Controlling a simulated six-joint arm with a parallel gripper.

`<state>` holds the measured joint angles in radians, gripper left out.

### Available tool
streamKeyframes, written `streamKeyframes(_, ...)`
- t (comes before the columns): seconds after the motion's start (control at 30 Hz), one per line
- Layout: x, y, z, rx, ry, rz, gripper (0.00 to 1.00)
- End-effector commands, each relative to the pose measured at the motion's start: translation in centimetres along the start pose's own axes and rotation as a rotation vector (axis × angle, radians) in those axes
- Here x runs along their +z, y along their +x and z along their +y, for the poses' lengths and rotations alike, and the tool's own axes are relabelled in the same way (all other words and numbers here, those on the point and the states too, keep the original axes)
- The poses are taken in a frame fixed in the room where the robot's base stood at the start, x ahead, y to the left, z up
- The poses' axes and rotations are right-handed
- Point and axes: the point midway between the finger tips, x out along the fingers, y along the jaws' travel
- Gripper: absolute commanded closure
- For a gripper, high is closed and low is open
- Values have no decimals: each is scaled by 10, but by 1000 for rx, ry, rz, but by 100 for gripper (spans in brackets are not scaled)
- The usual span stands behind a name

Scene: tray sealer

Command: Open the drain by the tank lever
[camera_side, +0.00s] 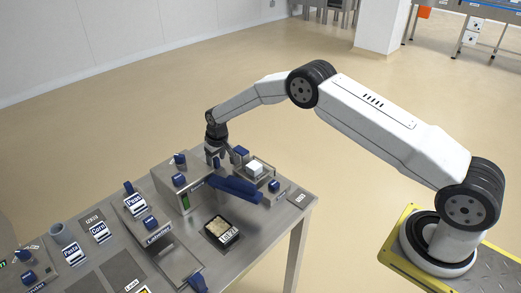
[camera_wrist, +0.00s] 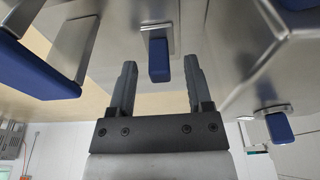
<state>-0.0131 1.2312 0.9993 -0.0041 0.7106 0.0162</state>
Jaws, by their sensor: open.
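My gripper (camera_side: 220,160) is open over the far side of the steel tray sealer. In the wrist view my gripper (camera_wrist: 160,64) has its two dark fingers spread, with a small blue lever (camera_wrist: 159,60) showing between them on a steel plate. I cannot tell whether the fingers are level with this lever or short of it, and no contact shows. Another blue lever (camera_wrist: 279,125) is to the right. Several blue levers show in the side view, one (camera_side: 180,159) left of my gripper and one (camera_side: 274,186) to its right. I cannot read which is the tank lever; the drain is not discernible.
A wide blue bar (camera_side: 236,189) crosses the sealer's front; a large blue handle (camera_wrist: 38,72) on steel arms is at left in the wrist view. A small open box (camera_side: 257,178) holds a white block. A filled black tray (camera_side: 221,231) lies on the steel table (camera_side: 262,228).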

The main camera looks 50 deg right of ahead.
Motion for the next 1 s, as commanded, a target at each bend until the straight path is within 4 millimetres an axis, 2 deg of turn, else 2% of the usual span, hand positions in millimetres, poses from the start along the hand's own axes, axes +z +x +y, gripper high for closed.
streamKeyframes(0.7, -10, -49, 0, 0, 0, 0, 35)
streamKeyframes(1.0, -11, -54, 0, 0, 0, -1, 35)
